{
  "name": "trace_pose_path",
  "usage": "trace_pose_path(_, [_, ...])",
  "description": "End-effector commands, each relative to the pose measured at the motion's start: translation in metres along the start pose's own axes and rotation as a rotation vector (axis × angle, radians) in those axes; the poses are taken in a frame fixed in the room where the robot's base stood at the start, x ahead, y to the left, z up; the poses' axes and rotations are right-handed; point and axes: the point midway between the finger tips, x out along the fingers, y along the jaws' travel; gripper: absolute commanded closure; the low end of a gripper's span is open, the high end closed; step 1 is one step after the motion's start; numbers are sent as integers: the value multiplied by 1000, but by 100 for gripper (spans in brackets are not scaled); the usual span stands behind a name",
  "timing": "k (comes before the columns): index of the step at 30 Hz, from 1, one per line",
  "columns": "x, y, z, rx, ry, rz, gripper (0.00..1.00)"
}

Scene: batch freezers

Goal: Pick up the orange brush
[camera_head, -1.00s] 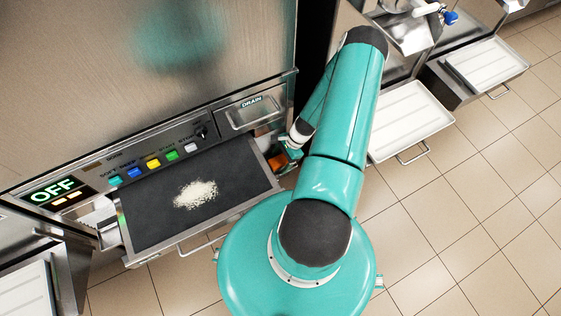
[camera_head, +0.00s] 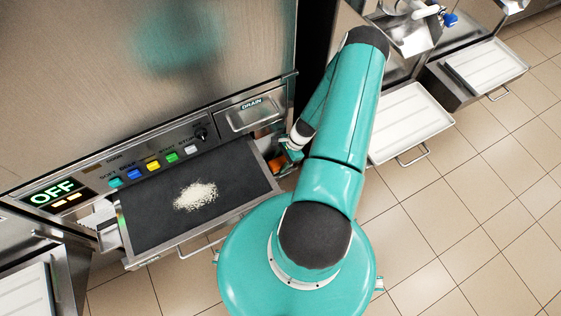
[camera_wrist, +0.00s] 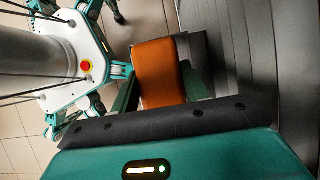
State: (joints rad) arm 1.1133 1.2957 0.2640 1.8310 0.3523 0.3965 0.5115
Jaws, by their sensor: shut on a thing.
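The orange brush (camera_wrist: 160,73) shows in the wrist view as an orange block between the two green fingers of my gripper (camera_wrist: 159,92). The fingers are shut on its sides. In the head view only a small part of the orange brush (camera_head: 275,164) shows, at the right edge of the dark tray, below the DRAIN drawer. My gripper (camera_head: 287,150) is there beside it, partly hidden by my arm. Whether the brush still touches something beneath it cannot be told.
The dark tray (camera_head: 150,212) holds a pile of pale crumbs (camera_head: 195,195). Behind it stands the steel freezer front with coloured buttons and an OFF display (camera_head: 52,191). White trays (camera_head: 410,120) stand at the right. The tiled floor (camera_head: 450,220) at the lower right is clear.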

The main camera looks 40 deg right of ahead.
Motion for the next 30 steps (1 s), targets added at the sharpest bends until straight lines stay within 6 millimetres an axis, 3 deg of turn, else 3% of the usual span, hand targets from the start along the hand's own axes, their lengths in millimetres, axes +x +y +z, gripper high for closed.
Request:
trace_pose_path(14, [-59, 1, 33, -2, 2, -1, 79])
trace_pose_path(20, [-56, 49, 32, 5, -3, 1, 79])
trace_pose_path(30, [-56, 147, 33, 8, -3, -1, 79])
